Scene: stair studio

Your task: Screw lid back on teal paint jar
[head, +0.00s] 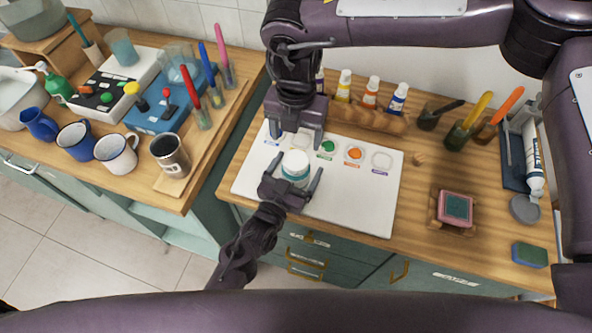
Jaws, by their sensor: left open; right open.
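The teal paint jar (295,178) stands upright on the white mat (345,208) on the wooden worktop. Its round top (296,159) is white and looks like a lid; I cannot tell whether it is screwed down. My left gripper (297,170) comes up from below in the head view, open, with its fingers on either side of the jar; contact is unclear. My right gripper (296,135) points down just behind the jar, open and apparently empty, over the back of the mat.
Labelled spots with green (328,147) and orange paint (354,154) lie on the mat. A wooden rack of paint bottles (371,93) stands behind. Brush jars (465,135), a pink-rimmed box (456,207) and a sponge (530,254) are right. A mug-covered counter (140,185) is left.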

